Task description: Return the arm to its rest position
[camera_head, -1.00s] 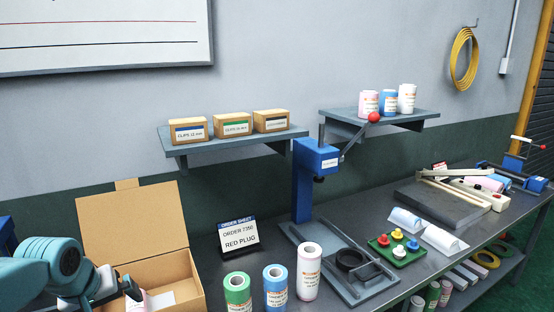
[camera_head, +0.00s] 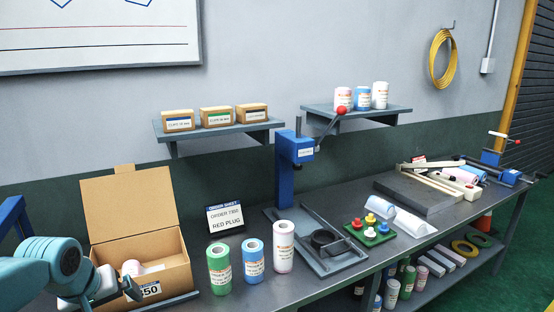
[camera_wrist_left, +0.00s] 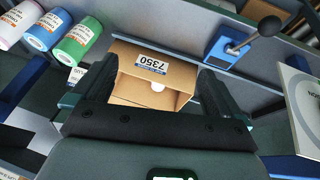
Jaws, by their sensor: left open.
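My left arm comes in from the left in the head view. Its gripper (camera_head: 130,290) is at the front left of the open cardboard box (camera_head: 178,272), partly cut off by the lower frame edge. In the left wrist view the two dark fingers (camera_wrist_left: 155,92) are spread apart with nothing gripped between them. The box (camera_wrist_left: 128,88), with its 7350 label, shows beyond and between them. A pale roll (camera_head: 140,268) lies inside the box. My right gripper is not in view.
Green (camera_head: 219,270), blue (camera_head: 254,262) and white-pink (camera_head: 284,248) rolls stand right of the box. The order sheet (camera_head: 225,218) and blue press (camera_head: 296,150) stand behind them. A green tray with coloured plugs (camera_head: 370,232) lies farther right.

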